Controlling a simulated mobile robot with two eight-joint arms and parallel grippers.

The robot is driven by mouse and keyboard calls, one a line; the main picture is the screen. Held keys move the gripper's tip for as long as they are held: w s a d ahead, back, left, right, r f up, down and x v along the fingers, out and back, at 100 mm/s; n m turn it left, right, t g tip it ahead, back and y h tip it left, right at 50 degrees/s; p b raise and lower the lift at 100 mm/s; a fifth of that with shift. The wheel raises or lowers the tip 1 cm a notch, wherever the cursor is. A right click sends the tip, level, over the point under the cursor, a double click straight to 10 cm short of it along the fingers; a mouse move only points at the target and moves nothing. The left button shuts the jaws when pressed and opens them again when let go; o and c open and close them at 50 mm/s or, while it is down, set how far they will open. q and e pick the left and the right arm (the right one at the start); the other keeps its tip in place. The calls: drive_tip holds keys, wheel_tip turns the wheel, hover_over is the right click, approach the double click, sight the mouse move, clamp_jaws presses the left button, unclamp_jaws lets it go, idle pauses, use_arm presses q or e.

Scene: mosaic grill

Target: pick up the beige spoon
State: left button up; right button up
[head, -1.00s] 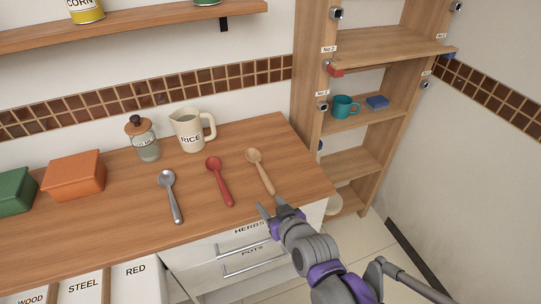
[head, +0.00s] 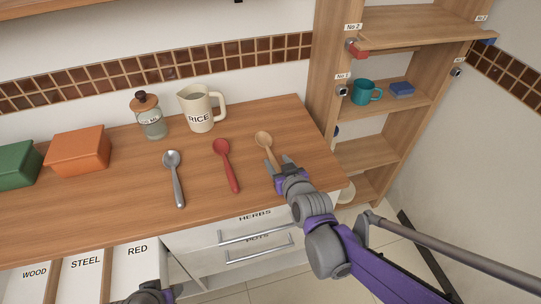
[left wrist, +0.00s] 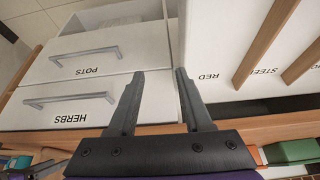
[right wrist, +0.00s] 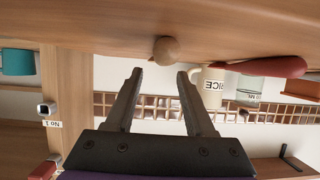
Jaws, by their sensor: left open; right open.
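The beige spoon (head: 265,141) lies on the wooden counter, to the right of the red spoon (head: 226,166) and the steel spoon (head: 175,178). My right gripper (head: 278,163) is open at the spoon's handle end and hides part of the handle. In the right wrist view, a rounded end of the beige spoon (right wrist: 167,50) shows ahead, between the open fingertips (right wrist: 158,72) or just beyond them. I cannot tell if they touch it. My left gripper (left wrist: 160,72) is open and empty, low in front of the drawers; only a bit of it (head: 150,294) shows in the head view.
A rice pitcher (head: 199,110), a glass jar (head: 150,117), an orange box (head: 79,151) and a green box (head: 17,166) stand on the counter (head: 110,210). A shelf unit (head: 326,90) rises at the right. Open labelled compartments (head: 86,275) lie below the front edge.

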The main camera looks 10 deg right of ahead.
sight(272, 157)
drive_tip(key=x, duration=0.4)
drive_tip(key=shift+w+a+f+b, duration=0.1)
drive_tip(key=shift+w+f+b, duration=0.1)
drive_tip(key=shift+f+b, duration=0.1)
clamp_jaws()
